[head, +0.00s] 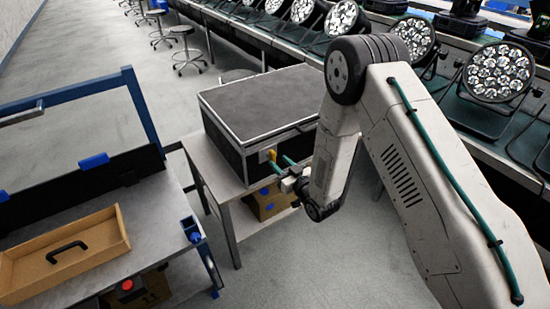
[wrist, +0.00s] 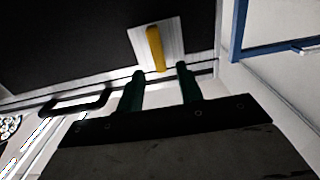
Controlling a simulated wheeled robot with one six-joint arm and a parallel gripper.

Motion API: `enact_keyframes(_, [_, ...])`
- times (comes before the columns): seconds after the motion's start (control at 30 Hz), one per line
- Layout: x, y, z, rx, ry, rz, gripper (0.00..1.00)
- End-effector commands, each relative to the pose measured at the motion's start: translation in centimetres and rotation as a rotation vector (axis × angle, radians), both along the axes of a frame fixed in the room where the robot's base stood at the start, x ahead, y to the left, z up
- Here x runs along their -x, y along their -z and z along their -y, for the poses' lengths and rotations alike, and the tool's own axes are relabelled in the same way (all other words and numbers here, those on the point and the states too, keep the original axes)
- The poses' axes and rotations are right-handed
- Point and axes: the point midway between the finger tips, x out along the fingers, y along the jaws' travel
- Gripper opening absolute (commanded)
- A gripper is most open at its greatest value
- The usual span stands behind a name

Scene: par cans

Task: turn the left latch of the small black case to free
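The small black case (head: 262,100) stands shut on a grey table. On its front face, a yellow latch (head: 272,155) sits on a pale plate; it is the only latch I can make out. In the wrist view the yellow latch (wrist: 154,45) lies slightly tilted on the plate (wrist: 176,40). My gripper (head: 267,175) is at the case's front, its two green fingers apart. In the wrist view my gripper (wrist: 160,70) has a fingertip on either side of the latch's near end, with a gap on both sides. Whether the fingers overlap it in depth, I cannot tell.
A black handle (wrist: 80,103) stands out from the case beside the fingers. The grey table (head: 222,190) has a cardboard box (head: 268,203) beneath it. A blue-framed bench (head: 150,215) with a wooden tray (head: 108,258) is at left. Par cans (head: 498,72) line the right.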

Motion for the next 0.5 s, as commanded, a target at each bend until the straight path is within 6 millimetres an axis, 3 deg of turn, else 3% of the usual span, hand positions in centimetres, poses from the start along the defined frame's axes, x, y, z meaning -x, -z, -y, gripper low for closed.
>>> enact_keyframes(0.2, [-2.6,0.0,-1.8,0.001,0.000,0.001,0.36])
enact_keyframes(0.5, [-3.5,0.0,-2.4,0.001,0.001,-0.002,0.36])
